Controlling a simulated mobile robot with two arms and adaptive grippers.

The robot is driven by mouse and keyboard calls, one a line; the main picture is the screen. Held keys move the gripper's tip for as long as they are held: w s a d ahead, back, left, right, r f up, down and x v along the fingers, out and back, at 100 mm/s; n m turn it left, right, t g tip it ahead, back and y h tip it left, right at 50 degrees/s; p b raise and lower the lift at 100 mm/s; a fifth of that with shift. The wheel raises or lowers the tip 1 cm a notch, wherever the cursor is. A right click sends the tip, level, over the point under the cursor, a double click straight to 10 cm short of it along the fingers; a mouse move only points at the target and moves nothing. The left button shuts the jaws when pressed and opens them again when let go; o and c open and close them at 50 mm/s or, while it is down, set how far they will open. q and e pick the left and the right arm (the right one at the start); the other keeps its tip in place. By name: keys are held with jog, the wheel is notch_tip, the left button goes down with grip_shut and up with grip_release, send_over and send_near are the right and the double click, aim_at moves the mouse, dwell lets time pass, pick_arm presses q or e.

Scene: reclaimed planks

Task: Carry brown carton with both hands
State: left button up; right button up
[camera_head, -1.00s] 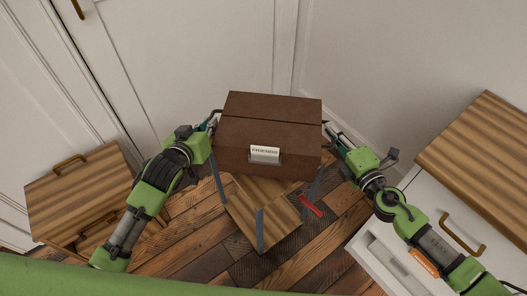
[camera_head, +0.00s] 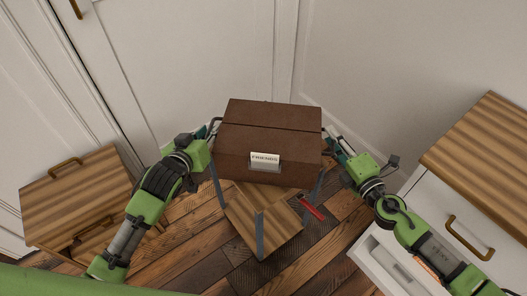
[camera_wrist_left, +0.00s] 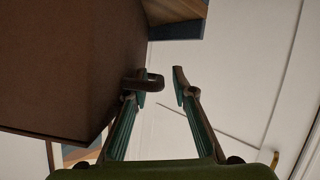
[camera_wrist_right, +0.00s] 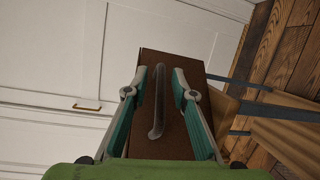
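The brown carton (camera_head: 268,143) has a white label reading FRIENDS on its front and sits above a small plank-topped stool (camera_head: 262,222) with grey legs. My left gripper (camera_head: 213,127) is at the carton's left side. In the left wrist view its fingers (camera_wrist_left: 157,85) are apart, with a dark side handle (camera_wrist_left: 153,82) by one fingertip. My right gripper (camera_head: 332,137) is at the right side. In the right wrist view its fingers (camera_wrist_right: 164,82) are apart, on either side of the other dark handle (camera_wrist_right: 157,118). The stool's back part is hidden by the carton.
A wooden-topped cabinet (camera_head: 75,195) stands at left and a white drawer unit (camera_head: 425,230) with a plank top at right. A red object (camera_head: 312,207) lies by the stool. White panelled doors (camera_head: 180,60) and a wall close off the back.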

jog(key=shift+s, duration=0.1)
pick_arm(q)
jog(key=v, duration=1.1)
jog(key=shift+s, duration=0.35)
pick_arm(e)
jog(key=v, duration=1.2)
pick_arm(q)
jog(key=shift+r, duration=0.1)
